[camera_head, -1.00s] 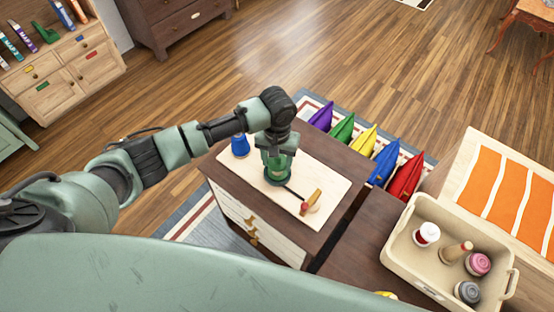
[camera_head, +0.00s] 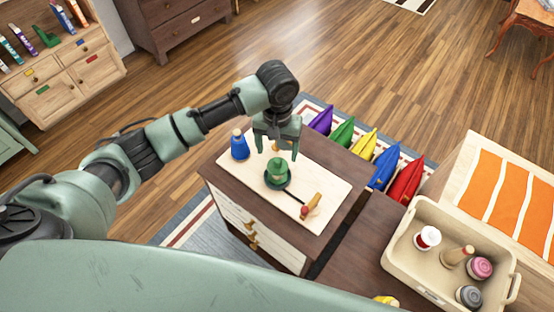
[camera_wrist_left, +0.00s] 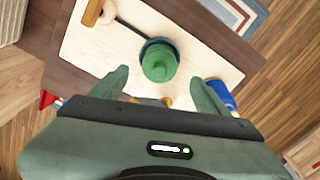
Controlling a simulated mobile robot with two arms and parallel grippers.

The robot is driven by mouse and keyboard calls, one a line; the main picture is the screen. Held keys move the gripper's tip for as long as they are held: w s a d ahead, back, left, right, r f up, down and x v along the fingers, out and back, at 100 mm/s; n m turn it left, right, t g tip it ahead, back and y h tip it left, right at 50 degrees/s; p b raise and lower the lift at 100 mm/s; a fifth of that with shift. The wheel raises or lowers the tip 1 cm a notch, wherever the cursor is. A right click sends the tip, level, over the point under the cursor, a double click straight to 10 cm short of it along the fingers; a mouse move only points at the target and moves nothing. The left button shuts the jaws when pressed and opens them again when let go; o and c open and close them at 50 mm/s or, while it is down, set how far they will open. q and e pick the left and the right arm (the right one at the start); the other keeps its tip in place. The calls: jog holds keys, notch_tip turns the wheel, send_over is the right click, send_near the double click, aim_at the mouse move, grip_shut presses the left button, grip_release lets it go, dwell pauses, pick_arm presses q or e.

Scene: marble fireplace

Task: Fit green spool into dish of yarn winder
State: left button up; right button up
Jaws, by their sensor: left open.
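The green spool (camera_head: 278,168) stands upright in the dark green dish (camera_head: 286,184) of the yarn winder, on a pale board (camera_head: 322,187). The winder's dark rod runs from the dish to a wooden block with a red part (camera_head: 311,204). My left gripper (camera_head: 276,150) is open and empty, just above and behind the spool, apart from it. In the left wrist view, the spool (camera_wrist_left: 159,64) sits within the dish rim (camera_wrist_left: 146,47), beyond the open fingers (camera_wrist_left: 160,82). My right gripper is not in view.
A blue spool (camera_head: 239,148) stands on the board's left side. A cream crate (camera_head: 440,284) at the right holds several spools. Colored cushions (camera_head: 385,162) lie in a row behind the dark cabinet (camera_head: 212,171). The board's front area is clear.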

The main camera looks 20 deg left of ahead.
pick_arm(q)
jog(key=shift+r, duration=2.2)
